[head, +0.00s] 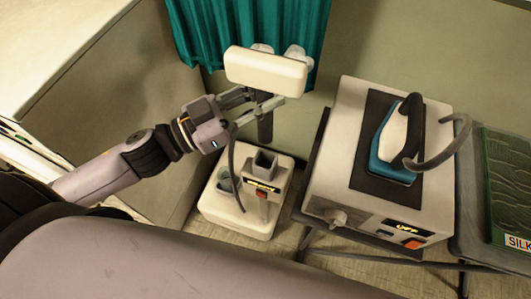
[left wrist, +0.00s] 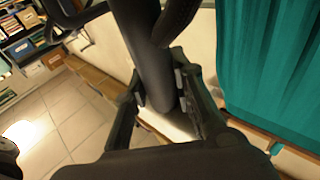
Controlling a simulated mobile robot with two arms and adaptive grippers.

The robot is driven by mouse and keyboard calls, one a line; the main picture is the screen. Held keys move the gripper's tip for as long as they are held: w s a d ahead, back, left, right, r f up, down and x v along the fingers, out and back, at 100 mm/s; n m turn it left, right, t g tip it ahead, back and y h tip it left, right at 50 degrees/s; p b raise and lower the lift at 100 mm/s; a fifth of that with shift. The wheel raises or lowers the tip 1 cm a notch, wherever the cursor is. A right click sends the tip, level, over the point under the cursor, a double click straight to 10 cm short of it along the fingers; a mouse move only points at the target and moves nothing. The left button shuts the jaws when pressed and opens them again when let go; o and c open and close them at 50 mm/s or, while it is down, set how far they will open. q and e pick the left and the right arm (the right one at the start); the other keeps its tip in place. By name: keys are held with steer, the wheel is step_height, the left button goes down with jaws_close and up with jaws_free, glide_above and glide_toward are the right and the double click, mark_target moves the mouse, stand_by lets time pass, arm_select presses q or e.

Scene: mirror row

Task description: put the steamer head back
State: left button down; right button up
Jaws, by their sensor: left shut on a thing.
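The steamer head (head: 265,70) is a cream block on a dark handle, in the upper middle of the head view. My left gripper (head: 267,103) is shut on its handle, and the dark handle (left wrist: 152,60) also shows between the fingers in the left wrist view. The head is held above and apart from the cream steamer base (head: 238,213), which stands on the floor. The base has a dark square holder (head: 265,160) on top. A dark hose (head: 233,165) hangs between the head and the base. My right gripper is in neither view.
A grey ironing station (head: 330,165) with a blue iron (head: 394,172) stands right of the base on a dark stand. A green box marked SILK (head: 510,190) lies farther right. A teal curtain (head: 190,30) hangs behind the head. A pale cabinet (head: 110,85) is at left.

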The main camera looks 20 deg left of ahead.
mark_target(265, 134)
arm_select(q)
step_height(265, 134, down, 12)
steer(key=shift+r+b, duration=0.2)
steer(key=shift+b, duration=0.65)
steer(key=shift+f+b, duration=0.35)
steer(key=shift+f, duration=1.8)
steer(key=c, duration=1.4)
jaws_free()
steer(key=shift+o, duration=0.2)
